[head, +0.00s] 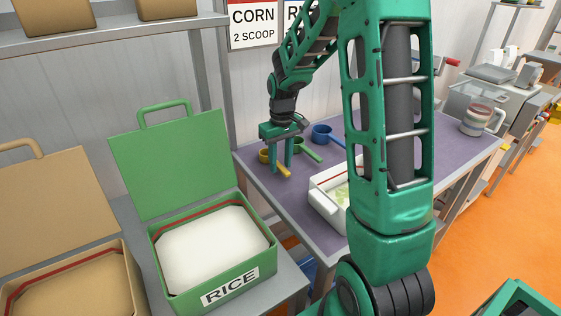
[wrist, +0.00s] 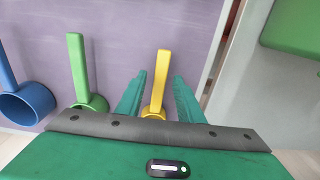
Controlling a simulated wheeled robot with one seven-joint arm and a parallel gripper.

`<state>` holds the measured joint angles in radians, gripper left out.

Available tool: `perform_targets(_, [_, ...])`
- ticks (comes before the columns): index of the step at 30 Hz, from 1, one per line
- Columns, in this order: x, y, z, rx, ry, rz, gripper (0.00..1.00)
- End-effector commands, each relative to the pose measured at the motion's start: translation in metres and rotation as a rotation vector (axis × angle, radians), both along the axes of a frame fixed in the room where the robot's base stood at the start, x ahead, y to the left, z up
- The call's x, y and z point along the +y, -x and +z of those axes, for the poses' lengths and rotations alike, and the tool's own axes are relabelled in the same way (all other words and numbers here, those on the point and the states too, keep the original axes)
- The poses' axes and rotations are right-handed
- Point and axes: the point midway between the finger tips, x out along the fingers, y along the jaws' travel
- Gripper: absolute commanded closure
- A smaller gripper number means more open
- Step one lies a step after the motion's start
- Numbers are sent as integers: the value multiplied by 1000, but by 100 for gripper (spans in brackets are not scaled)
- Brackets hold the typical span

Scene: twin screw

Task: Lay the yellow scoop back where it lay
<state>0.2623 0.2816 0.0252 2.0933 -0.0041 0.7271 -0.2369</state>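The yellow scoop (head: 284,171) is on the purple tabletop (head: 308,182) near its left edge, its cup toward the back and its handle toward the front. It also shows in the wrist view (wrist: 161,80), with its cup partly hidden by my gripper's body. My gripper (head: 281,166) points down over the scoop. In the wrist view my gripper (wrist: 160,90) has one finger on each side of the yellow handle, with a visible gap to either side. The fingers are open and not clamped on it. I cannot tell exactly how high the fingertips are above the table.
A green scoop (head: 307,150) and a blue scoop (head: 325,134) lie in a row beside the yellow one. A white container (head: 325,201) stands close in front. An open green rice bin (head: 215,262) is at the left. A measuring jug (head: 478,120) stands far right.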

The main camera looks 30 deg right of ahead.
Motion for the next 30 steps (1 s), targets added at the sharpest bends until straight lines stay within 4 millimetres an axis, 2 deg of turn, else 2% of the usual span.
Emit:
perform_targets(7, [0, 0, 1, 0, 0, 0, 66])
perform_targets(11, [0, -1, 10, -4, 1, 0, 66])
perform_targets(14, [-1, -1, 25, -5, 1, 0, 66])
perform_targets(24, [-1, 2, 91, -4, 1, -1, 66])
perform_targets(30, [-1, 3, 115, -2, 1, -1, 66])
